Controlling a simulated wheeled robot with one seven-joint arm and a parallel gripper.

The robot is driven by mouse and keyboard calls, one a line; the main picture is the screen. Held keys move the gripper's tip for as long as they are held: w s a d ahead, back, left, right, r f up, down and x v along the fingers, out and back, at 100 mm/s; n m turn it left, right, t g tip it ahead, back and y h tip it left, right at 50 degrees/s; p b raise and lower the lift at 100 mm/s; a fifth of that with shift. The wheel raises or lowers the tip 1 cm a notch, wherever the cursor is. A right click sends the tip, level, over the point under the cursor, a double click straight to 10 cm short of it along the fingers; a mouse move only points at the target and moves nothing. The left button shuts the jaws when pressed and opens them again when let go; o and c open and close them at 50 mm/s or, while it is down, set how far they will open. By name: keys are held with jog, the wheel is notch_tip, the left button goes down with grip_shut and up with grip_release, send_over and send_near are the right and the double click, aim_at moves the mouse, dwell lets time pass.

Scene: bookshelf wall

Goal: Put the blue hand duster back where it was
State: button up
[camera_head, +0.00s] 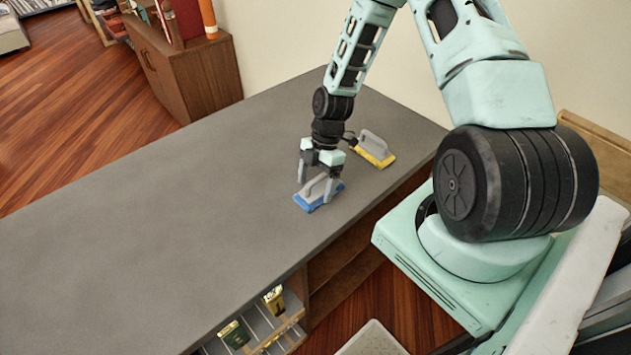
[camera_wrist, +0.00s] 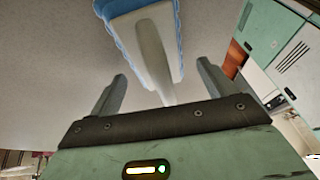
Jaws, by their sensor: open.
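The blue hand duster (camera_head: 311,204) lies on the grey tabletop, its pale handle upward. My gripper (camera_head: 315,190) is open just above it, with the fingers low on either side of the handle. In the wrist view the duster's blue rim and pale handle (camera_wrist: 149,50) show ahead of the fingers, and the handle's near end reaches between the open fingers (camera_wrist: 162,90). I cannot tell whether a finger touches it. A similar duster with a yellow base (camera_head: 376,151) stands on the tabletop behind and right of my gripper.
The grey tabletop (camera_head: 150,220) is clear to the left. A wooden cabinet (camera_head: 190,75) with books stands beyond the far edge. The wall runs behind.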

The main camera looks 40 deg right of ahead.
jog(key=b+v, duration=0.4)
jog(key=v, duration=0.6)
jog(key=s+a+r+m+h, duration=0.25)
jog(key=a+r, duration=0.25)
jog(key=a, duration=0.3)
jog(key=s+a+r+m+h, duration=0.1)
jog(key=s+a+r+m, duration=0.15)
jog(key=a+r, duration=0.4)
jog(key=s+a+r+m+t, duration=0.1)
jog(key=s+a+m, duration=0.1)
jog(key=s+a, duration=0.3)
jog(key=s+a+r+m, duration=0.2)
jog(key=s+a, duration=0.3)
jog(key=s, duration=0.4)
jog(key=shift+s+a+r+m+t, duration=0.3)
jog(key=shift+s+a+m+t, duration=0.1)
jog(key=shift+m, duration=0.2)
notch_tip(320, 180, down, 8)
jog(key=b, duration=0.7)
jog(key=shift+r+b, duration=0.2)
jog(key=shift+b, duration=0.1)
